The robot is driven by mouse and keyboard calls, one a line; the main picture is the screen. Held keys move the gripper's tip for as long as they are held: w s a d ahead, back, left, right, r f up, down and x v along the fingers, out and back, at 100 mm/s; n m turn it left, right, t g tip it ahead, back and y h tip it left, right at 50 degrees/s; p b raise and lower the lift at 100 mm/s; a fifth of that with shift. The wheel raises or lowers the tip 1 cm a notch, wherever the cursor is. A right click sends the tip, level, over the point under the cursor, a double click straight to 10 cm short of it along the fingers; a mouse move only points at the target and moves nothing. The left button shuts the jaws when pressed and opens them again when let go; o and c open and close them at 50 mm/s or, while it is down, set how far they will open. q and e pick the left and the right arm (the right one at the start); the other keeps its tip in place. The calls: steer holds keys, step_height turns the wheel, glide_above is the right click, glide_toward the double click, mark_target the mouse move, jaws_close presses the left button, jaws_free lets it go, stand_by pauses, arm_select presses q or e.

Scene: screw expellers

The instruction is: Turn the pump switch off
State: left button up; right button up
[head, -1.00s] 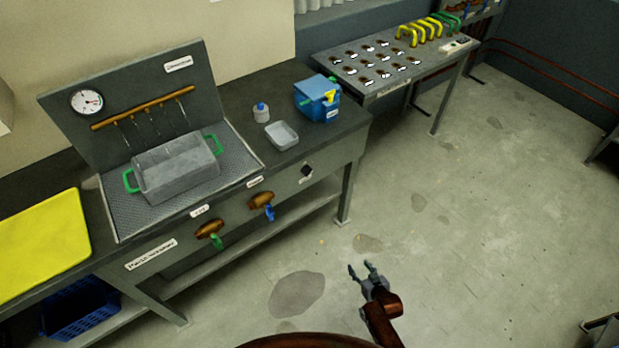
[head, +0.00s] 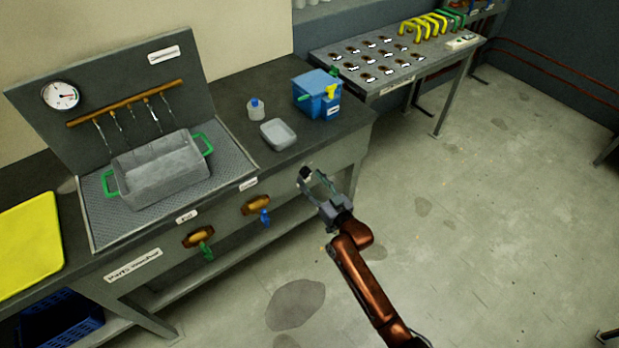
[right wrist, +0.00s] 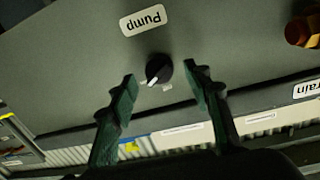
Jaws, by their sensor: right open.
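The pump switch (head: 306,173) is a small black rotary knob on the front panel of the parts washer bench. In the right wrist view the knob (right wrist: 159,69) has a white pointer mark aimed down-left, and a "Pump" label (right wrist: 143,20) reads upside down beside it. My right gripper (head: 316,178) is at the panel. In the right wrist view its two fingers (right wrist: 160,82) are open, one to each side of the knob, with gaps between them and it. I cannot tell how deep the fingertips reach. My left gripper is not in view.
Two brown valves with a green handle (head: 205,250) and a blue handle (head: 264,216) stick out left of the switch. A grey basket (head: 160,172) sits on the bench. A blue container (head: 316,95) and a grey tray (head: 278,134) stand above the panel. The floor at right is clear.

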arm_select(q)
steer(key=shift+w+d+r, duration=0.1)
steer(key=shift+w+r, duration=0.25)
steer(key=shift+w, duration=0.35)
arm_select(e)
steer(key=shift+x, duration=0.9)
steer(key=shift+c, duration=0.7)
steer(key=c, duration=1)
